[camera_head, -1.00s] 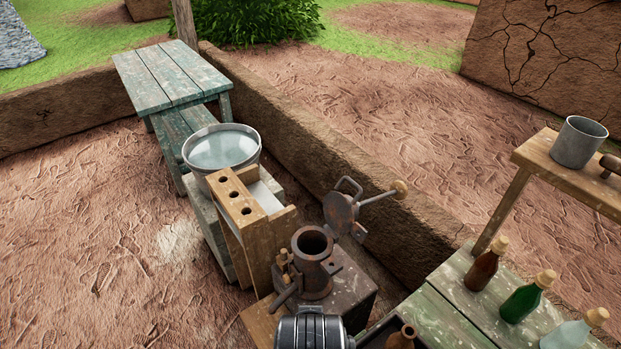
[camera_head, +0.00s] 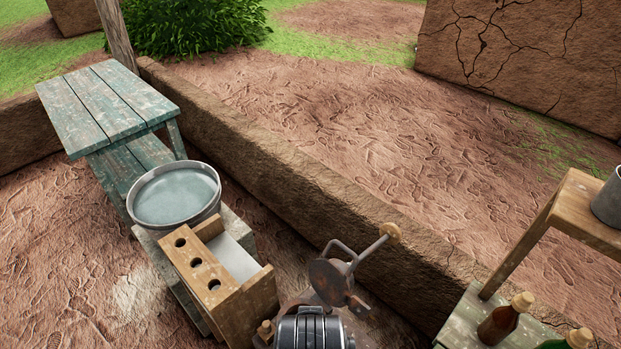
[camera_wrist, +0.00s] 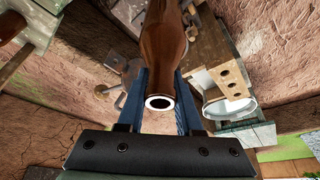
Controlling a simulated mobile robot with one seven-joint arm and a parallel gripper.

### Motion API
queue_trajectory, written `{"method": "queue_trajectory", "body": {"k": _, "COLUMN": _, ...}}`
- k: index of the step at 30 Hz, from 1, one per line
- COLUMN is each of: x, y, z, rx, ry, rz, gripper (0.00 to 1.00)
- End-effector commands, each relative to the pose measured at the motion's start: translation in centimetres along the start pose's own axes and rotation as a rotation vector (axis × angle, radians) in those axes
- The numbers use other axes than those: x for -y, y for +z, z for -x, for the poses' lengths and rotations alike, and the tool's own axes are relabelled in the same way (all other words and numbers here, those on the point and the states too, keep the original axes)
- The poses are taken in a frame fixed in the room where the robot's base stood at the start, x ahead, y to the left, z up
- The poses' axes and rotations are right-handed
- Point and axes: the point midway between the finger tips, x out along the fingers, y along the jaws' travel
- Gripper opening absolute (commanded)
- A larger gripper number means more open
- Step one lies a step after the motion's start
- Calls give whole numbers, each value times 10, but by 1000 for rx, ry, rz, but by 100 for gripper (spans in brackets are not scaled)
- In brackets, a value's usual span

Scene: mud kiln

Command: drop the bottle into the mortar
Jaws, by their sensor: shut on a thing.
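A brown glass bottle (camera_wrist: 163,45) is held between the blue fingers of my gripper (camera_wrist: 161,82) in the wrist view, its pale-rimmed open mouth toward the camera. The gripper is shut on it. In the head view the bottle and fingers are out of sight, and a dark part of my arm fills the bottom middle. The rusty mortar (camera_head: 297,301) is mostly hidden behind that arm part; only a bit of its upper edge seems to show. Its round hinged lid (camera_head: 328,281), with a wooden-knobbed handle, stands open beyond it.
A wooden rack with holes (camera_head: 205,270) stands left of the mortar, with a metal basin (camera_head: 175,197) behind it. A low mud wall (camera_head: 300,190) runs behind. At right are a brown corked bottle (camera_head: 500,325), a green bottle (camera_head: 570,341) and a metal mug (camera_head: 609,205).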

Motion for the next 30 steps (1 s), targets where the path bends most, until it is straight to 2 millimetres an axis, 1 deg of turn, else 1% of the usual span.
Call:
{"method": "queue_trajectory", "body": {"k": 1, "x": 0, "y": -7, "z": 3, "rx": 1, "ry": -3, "rz": 9, "gripper": 0}}
{"method": "queue_trajectory", "body": {"k": 11, "x": 0, "y": -43, "z": -6, "rx": 3, "ry": -21, "rz": 67, "gripper": 0}}
{"method": "queue_trajectory", "body": {"k": 22, "x": 1, "y": -102, "z": -17, "rx": 3, "ry": -62, "rz": 165, "gripper": 0}}
{"method": "queue_trajectory", "body": {"k": 27, "x": 3, "y": -120, "z": -23, "rx": 1, "ry": -81, "rz": 199, "gripper": 0}}
{"method": "queue_trajectory", "body": {"k": 30, "x": 3, "y": -126, "z": -26, "rx": 0, "ry": -87, "rz": 211, "gripper": 0}}
